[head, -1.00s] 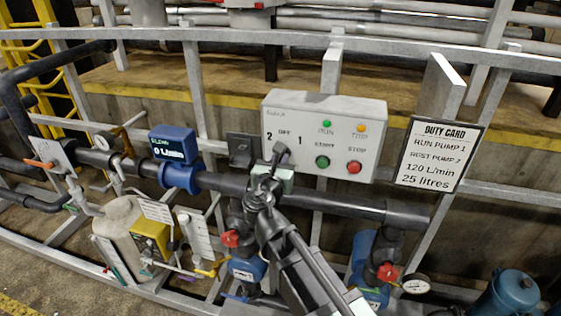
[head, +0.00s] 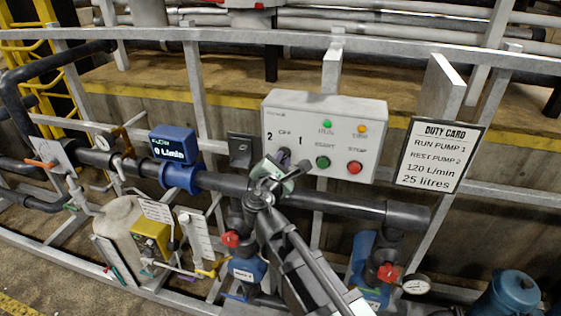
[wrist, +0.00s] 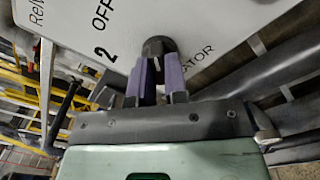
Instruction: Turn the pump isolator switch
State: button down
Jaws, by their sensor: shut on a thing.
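The pump isolator switch is a dark round knob (wrist: 157,46) on the white control panel (head: 370,115), with marks 2, OFF and 1 around it. My gripper (wrist: 160,70) is shut on the knob, its purple fingers on either side of it in the wrist view. In the head view my gripper (head: 283,158) reaches up to the panel's lower left and its body is tilted. The knob is mostly hidden there by the fingers, so I cannot tell which mark it points to.
Beside my gripper on the panel are a green start button (head: 323,162) and a red stop button (head: 354,167). A duty card (head: 439,155) reads run pump 1, rest pump 2. A blue flow meter (head: 172,144) shows 0 L/min. Pipes run just below the panel.

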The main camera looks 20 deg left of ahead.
jog(key=shift+m, duration=0.8)
jog(key=c, duration=1.1)
grip_release()
jog(key=shift+c, duration=0.2)
jog(key=s, duration=1.1)
jog(key=shift+d, duration=0.15)
